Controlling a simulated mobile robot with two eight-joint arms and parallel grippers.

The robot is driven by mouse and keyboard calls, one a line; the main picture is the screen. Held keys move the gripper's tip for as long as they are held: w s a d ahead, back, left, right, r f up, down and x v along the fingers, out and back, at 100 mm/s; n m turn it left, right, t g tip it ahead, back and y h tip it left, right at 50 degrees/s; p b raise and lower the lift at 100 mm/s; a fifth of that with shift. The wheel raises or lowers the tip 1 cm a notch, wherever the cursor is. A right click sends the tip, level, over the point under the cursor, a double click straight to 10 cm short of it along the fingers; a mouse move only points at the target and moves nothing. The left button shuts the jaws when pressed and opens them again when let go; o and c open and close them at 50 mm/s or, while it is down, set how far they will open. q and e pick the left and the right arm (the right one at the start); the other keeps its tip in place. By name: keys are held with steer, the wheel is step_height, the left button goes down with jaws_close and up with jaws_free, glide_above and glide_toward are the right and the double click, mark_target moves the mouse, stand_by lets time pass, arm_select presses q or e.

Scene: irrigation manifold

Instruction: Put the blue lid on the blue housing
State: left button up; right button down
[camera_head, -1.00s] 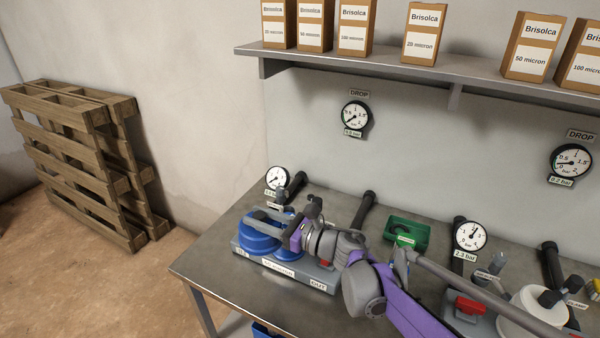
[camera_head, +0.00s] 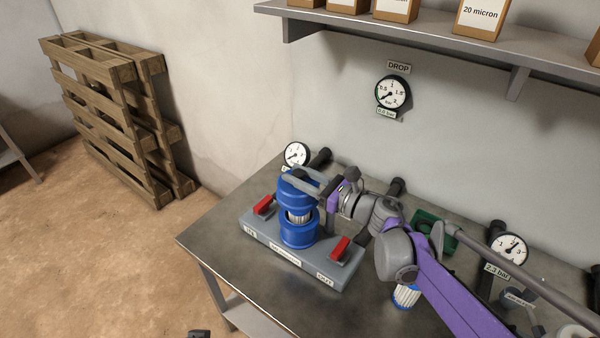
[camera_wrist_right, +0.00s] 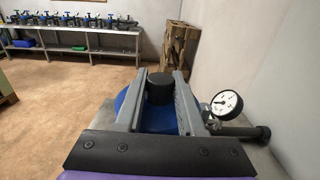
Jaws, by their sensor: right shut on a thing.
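My right gripper (camera_head: 308,182) is shut on the blue lid (camera_head: 294,198). In the right wrist view its fingers (camera_wrist_right: 158,95) are on either side of the lid's black knob (camera_wrist_right: 159,87), with the blue lid (camera_wrist_right: 155,118) below. The blue housing (camera_head: 299,236) stands upright on a grey base (camera_head: 268,243). A pale ribbed cartridge (camera_head: 299,216) shows between lid and housing. The lid is above the housing with a gap between them and looks roughly level; exact alignment is unclear.
Red handles (camera_head: 263,205) (camera_head: 340,248) flank the housing on the base. A gauge (camera_head: 297,154) stands behind it. A blue-white cartridge (camera_head: 406,295) and a green tray (camera_head: 436,232) are to the right, partly behind my arm. The table's front left is bare.

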steer(key=shift+w+f+b, duration=0.1)
steer(key=shift+f+b, duration=0.9)
steer(key=shift+f, duration=0.5)
steer(key=shift+f+b, duration=0.9)
steer(key=shift+f, duration=0.65)
steer(key=shift+d, duration=0.1)
steer(key=shift+f, duration=0.65)
jaws_free()
stand_by(0.5)
steer(key=shift+r, duration=0.15)
